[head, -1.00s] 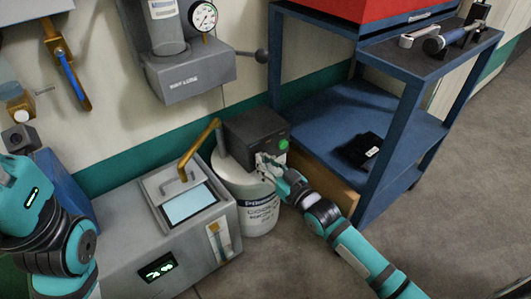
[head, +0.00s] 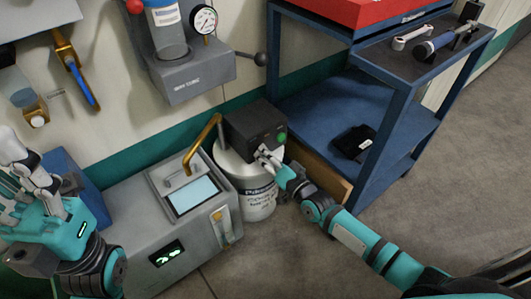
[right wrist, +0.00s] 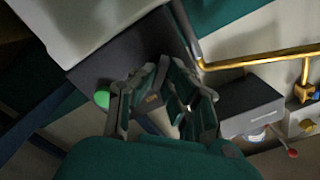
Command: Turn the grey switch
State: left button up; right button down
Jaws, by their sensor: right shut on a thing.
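A dark control box (head: 250,125) with a green button (head: 281,137) sits on top of a white drum (head: 258,205). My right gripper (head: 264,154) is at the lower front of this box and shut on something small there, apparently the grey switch. The fingers cover the switch, so its angle cannot be told. In the right wrist view the fingers of my right gripper (right wrist: 163,100) meet the dark box face, beside the green button (right wrist: 102,98). My left gripper (head: 18,165) is at the left edge, away from the box; its finger opening is unclear.
A grey machine with a screen (head: 193,195) and brass pipe (head: 203,145) stands left of the drum. A blue cart (head: 395,95) stands close on the right. A wall unit with a gauge (head: 204,20) hangs above. Floor at the right is clear.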

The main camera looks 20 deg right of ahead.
jog(key=shift+m, duration=0.4)
jog(key=c, duration=1.4)
grip_release()
jog(key=v, duration=1.2)
